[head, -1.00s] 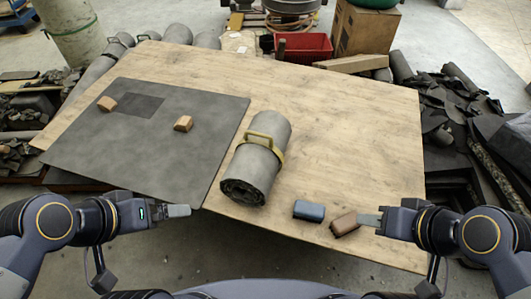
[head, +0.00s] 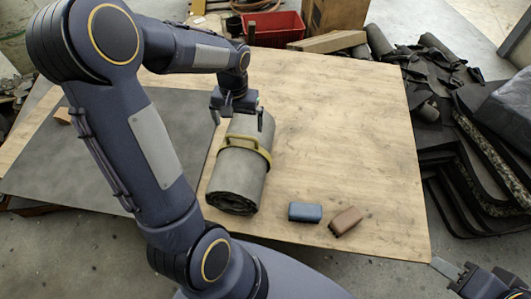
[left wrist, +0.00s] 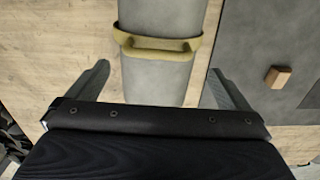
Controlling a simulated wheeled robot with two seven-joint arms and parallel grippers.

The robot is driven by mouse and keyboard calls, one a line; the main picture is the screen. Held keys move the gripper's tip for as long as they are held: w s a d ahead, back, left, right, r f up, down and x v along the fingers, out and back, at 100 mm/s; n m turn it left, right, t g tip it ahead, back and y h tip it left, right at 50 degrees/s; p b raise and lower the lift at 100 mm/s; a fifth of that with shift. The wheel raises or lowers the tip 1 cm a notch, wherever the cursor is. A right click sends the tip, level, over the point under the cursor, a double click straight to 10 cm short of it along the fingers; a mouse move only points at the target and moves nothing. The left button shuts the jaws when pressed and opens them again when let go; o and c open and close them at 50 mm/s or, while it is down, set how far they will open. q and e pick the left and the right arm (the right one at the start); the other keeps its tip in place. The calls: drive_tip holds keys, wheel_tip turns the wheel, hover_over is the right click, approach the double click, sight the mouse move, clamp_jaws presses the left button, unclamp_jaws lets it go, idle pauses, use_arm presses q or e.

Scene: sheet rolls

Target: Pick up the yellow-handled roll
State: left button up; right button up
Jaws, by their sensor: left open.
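The grey roll (head: 236,182) lies on the wooden table with a yellow band and handle (head: 246,142) around its middle. My left gripper (head: 238,118) is open and empty over the far end of the roll, pointing down, with a finger to each side of it. In the left wrist view the roll (left wrist: 160,75) runs between the two spread fingers (left wrist: 158,82), and the yellow handle (left wrist: 158,43) lies beyond the fingertips. The height above the roll is hard to tell. My right gripper (head: 447,268) is at the lower right, off the table; its opening is unclear.
A dark sheet (head: 60,160) covers the table's left part, partly behind my left arm. A wooden block (left wrist: 278,77) rests on it. A blue block (head: 305,212) and a brown block (head: 345,221) lie right of the roll. The table (head: 340,130) is clear at right.

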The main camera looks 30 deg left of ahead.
sight(242, 137)
use_arm(q)
drive_tip(key=shift+w+f, duration=0.15)
drive_tip(key=shift+f, duration=0.35)
wheel_tip(242, 137, down, 7)
drive_tip(key=shift+d+r, duration=0.1)
drive_tip(key=shift+d, duration=0.05)
drive_tip(key=shift+c, duration=0.3)
drive_tip(key=c, duration=1)
drive_tip(key=shift+w+r, duration=0.1)
drive_tip(key=shift+r, duration=0.05)
